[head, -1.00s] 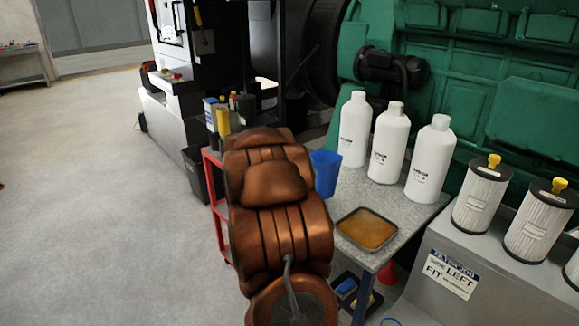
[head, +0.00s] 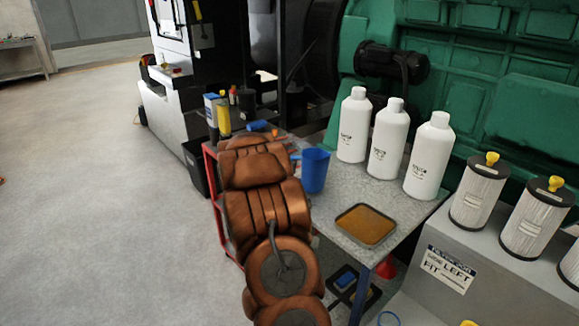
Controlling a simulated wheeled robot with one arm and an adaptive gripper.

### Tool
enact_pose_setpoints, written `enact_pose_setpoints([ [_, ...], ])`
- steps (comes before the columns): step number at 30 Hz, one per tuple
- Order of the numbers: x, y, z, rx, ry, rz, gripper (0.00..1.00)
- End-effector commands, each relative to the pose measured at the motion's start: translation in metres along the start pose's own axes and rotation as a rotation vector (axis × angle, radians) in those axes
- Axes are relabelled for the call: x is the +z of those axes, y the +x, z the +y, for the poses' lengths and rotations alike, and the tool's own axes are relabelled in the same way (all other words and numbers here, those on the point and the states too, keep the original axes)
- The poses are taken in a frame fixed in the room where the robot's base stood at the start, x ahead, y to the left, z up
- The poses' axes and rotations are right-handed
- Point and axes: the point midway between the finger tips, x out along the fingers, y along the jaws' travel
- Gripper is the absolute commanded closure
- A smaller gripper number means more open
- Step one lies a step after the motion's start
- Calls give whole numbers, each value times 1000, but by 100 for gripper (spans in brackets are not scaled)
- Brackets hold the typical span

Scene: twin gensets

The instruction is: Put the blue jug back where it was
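The blue jug (head: 314,171) stands upright on the grey table (head: 404,222), near its left side, behind the tray of amber liquid. Its handle shows on its left side. My copper-brown arm reaches up the picture just left of the jug. My gripper is not visible, so I cannot see whether anything touches the jug from behind the arm.
Several white bottles (head: 390,139) stand along the table's back. A shallow tray of amber liquid (head: 365,226) lies at the front. Filters with yellow caps (head: 478,190) stand on a grey ledge to the right. A red cart (head: 211,172) is left of my arm. Floor at left is clear.

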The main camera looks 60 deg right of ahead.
Motion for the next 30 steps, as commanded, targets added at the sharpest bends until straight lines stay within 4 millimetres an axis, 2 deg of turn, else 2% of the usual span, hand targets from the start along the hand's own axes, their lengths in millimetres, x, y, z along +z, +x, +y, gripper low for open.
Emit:
enact_pose_setpoints([
  [15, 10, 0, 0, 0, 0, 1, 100],
  [16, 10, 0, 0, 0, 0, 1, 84],
  [22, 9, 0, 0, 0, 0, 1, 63],
  [30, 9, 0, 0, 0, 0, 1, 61],
])
